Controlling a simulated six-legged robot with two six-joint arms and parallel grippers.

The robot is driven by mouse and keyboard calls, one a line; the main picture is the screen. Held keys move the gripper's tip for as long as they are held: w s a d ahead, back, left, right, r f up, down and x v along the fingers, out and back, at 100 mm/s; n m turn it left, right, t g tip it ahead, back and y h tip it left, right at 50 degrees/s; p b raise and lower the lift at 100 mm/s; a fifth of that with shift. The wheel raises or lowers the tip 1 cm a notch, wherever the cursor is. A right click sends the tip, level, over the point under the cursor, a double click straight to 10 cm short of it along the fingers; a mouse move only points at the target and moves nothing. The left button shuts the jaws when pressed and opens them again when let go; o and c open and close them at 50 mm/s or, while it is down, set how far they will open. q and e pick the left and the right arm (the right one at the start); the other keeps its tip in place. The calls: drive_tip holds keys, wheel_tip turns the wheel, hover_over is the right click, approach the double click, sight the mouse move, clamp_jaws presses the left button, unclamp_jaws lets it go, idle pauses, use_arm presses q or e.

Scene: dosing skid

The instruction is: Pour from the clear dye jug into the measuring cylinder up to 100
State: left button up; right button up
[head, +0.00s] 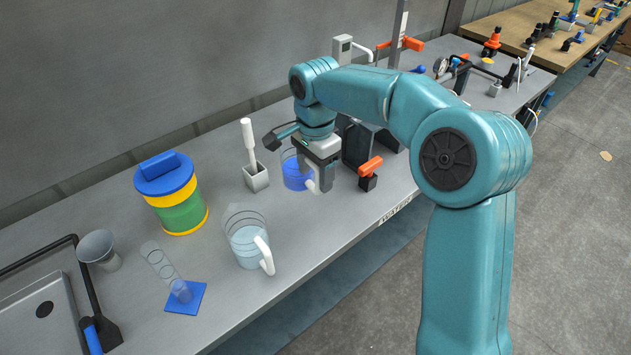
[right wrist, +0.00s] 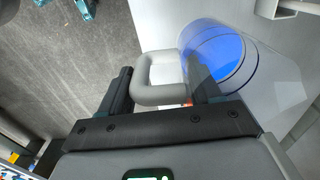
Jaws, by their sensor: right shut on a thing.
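The clear jug with blue liquid (head: 296,176) stands on the bench, partly hidden by my right gripper. My right gripper (head: 320,186) is shut on this jug's pale handle; in the right wrist view the handle (right wrist: 150,80) lies between the fingers and the blue liquid (right wrist: 218,55) shows inside the jug. The measuring cylinder (head: 162,265), clear with dark rings, stands on a blue square mat (head: 195,303) at front left, with blue at its foot. A second clear jug (head: 247,237) with pale liquid and a white handle stands between them. My left gripper is out of view.
A blue-lidded yellow and green tub (head: 174,195) stands behind the cylinder. A grey funnel (head: 99,249) and a sink (head: 35,315) are at left. A white-handled tool in a grey holder (head: 256,177) and an orange-handled valve (head: 369,172) flank the blue jug.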

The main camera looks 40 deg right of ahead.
drive_tip(key=shift+r, duration=1.4)
